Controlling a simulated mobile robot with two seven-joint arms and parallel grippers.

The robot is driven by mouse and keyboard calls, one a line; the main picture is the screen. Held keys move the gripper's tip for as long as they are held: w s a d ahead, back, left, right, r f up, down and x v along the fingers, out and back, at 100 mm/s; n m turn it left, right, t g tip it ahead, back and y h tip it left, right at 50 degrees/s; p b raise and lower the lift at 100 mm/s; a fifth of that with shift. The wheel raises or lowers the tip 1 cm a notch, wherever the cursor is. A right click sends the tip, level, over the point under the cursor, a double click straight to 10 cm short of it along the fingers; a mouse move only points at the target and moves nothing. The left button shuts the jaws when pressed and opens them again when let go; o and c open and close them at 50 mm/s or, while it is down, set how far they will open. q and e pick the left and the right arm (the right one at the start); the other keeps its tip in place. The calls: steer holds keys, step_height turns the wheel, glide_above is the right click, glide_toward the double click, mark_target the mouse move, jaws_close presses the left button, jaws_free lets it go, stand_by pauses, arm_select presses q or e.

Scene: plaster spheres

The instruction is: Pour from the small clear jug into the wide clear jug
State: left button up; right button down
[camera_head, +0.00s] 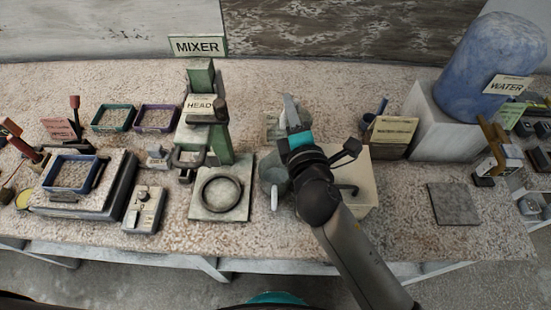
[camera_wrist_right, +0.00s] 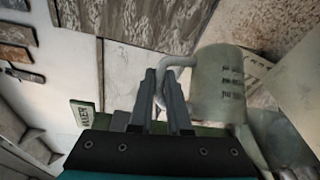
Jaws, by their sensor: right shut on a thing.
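My right gripper (camera_head: 290,112) reaches over the middle of the bench, right of the mixer. In the right wrist view its two fingers (camera_wrist_right: 165,85) are closed on the curved handle of the small clear jug (camera_wrist_right: 218,85), a greenish see-through vessel with dark marks on its side. In the head view the small jug (camera_head: 271,124) shows as a pale shape left of the gripper, partly hidden by it. The wide clear jug (camera_head: 269,172) seems to stand below, nearer the front, partly behind my arm. I cannot tell any contents. My left gripper is not in view.
The green mixer (camera_head: 201,85) with a ringed base plate (camera_head: 244,208) stands left of the jugs. A pale block (camera_head: 358,185) lies behind my right arm. A blue water tank (camera_head: 488,70) on a white stand is at right. Trays and boxes fill the left; bench at right front is clearer.

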mark_target(299, 102)
steer(key=shift+w+d+m+g+p, duration=0.5)
steer(key=shift+w+p, duration=0.2)
steer(key=shift+p, duration=1.3)
steer(key=shift+w+d+m+g+p, duration=0.4)
steer(key=shift+w+g+p, duration=0.25)
steer(key=shift+p, duration=1.3)
steer(key=shift+w+d+f+g+p, duration=0.1)
steer(key=shift+w+f+g+p, duration=0.15)
steer(key=shift+p, duration=0.25)
steer(key=p, duration=0.2)
steer(key=m+g+p, duration=0.1)
steer(key=shift+w+d+r+p, duration=0.25)
steer(key=shift+w+r+p, duration=0.15)
steer(key=shift+w+d+r+m+g+y+p, duration=0.1)
steer(key=shift+w+d+m+g+y+p, duration=0.2)
steer(key=shift+p, duration=0.25)
steer(key=shift+w+g, duration=0.15)
steer(key=shift+g, duration=0.15)
steer(key=w+m+g, duration=0.1)
steer(key=w+d+m+g+y, duration=0.1)
steer(key=g, duration=0.1)
steer(key=shift+d+r, duration=0.2)
steer(key=shift+r, duration=0.15)
